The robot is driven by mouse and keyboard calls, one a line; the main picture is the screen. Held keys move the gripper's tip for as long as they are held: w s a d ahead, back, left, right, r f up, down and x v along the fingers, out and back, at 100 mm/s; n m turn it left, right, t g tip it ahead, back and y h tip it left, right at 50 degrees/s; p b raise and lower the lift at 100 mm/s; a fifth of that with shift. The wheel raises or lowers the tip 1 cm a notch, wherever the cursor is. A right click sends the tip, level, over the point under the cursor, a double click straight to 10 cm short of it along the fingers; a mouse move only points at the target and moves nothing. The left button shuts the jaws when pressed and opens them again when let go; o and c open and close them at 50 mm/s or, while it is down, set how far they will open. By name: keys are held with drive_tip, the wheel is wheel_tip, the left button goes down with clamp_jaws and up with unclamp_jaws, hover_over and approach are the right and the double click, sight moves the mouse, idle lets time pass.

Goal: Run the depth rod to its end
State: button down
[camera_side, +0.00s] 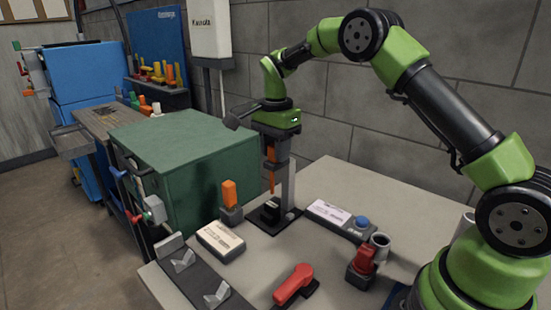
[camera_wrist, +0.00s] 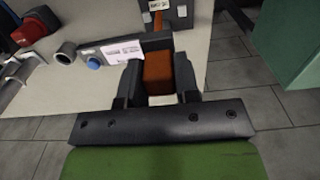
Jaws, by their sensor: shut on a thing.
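My gripper (camera_side: 270,165) points down above the black base of a small stand (camera_side: 270,214) with a grey upright column (camera_side: 289,187). It is shut on an orange piece (camera_side: 271,154), which I take for the depth rod. In the wrist view my gripper (camera_wrist: 159,85) has its fingers on both sides of this orange block (camera_wrist: 158,72). A narrow orange part (camera_side: 271,183) hangs below, above the dark block on the base, with a gap. The fingers hide part of the orange piece, and how it joins the column is unclear.
An orange handle (camera_side: 230,194) stands left of the stand, near a labelled box (camera_side: 220,241). A labelled panel with a blue button (camera_side: 362,222) lies right. A red knob (camera_side: 365,260) and red lever (camera_side: 293,284) are in front. A green cabinet (camera_side: 185,155) stands left of the table.

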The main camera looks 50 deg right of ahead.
drive_tip(key=shift+r, duration=0.3)
drive_tip(key=c, duration=0.8)
unclamp_jaws()
drive_tip(key=shift+f, duration=0.1)
drive_tip(key=shift+c, duration=0.2)
wheel_tip(320, 180, up, 10)
drive_tip(key=shift+f, duration=0.2)
drive_tip(key=shift+r, duration=0.2)
